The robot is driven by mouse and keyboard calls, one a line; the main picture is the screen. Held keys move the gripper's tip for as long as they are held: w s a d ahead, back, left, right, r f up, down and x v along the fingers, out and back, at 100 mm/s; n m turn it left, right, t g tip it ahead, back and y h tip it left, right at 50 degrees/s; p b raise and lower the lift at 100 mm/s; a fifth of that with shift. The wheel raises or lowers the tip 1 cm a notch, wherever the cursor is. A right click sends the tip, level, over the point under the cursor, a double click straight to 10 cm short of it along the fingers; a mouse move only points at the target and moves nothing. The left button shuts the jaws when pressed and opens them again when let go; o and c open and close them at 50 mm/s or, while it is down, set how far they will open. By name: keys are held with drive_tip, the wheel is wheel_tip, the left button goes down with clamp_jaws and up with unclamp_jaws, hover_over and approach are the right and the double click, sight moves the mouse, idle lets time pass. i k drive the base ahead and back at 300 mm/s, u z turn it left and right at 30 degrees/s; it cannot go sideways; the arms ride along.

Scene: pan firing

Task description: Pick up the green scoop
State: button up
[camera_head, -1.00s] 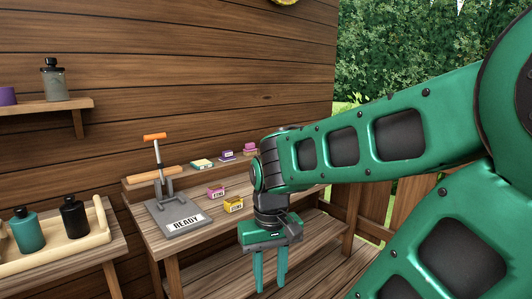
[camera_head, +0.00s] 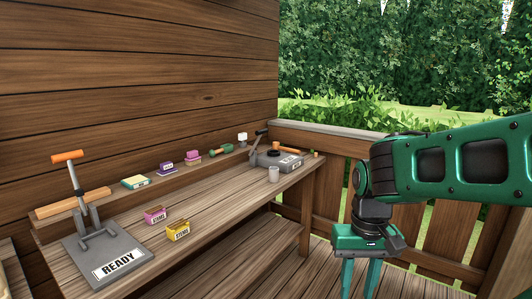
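A small green object with a light brown handle, which looks like the green scoop (camera_head: 218,151), lies on the raised back ledge of the wooden workbench. It is small in the picture, so its exact shape is hard to tell. My gripper (camera_head: 359,280) hangs pointing down in front of the railing, to the right of the bench and well apart from the scoop. Its two green fingers are spread with a gap between them, and nothing shows in the gap. The fingertips run close to the bottom edge of the picture.
Small boxes share the ledge. A wooden railing (camera_head: 330,142) closes the far side.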

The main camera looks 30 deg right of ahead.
sight(228, 148)
drive_tip(key=z, duration=1.25)
drive_tip(key=i, duration=3.4)
drive_tip(key=u, duration=2.5)
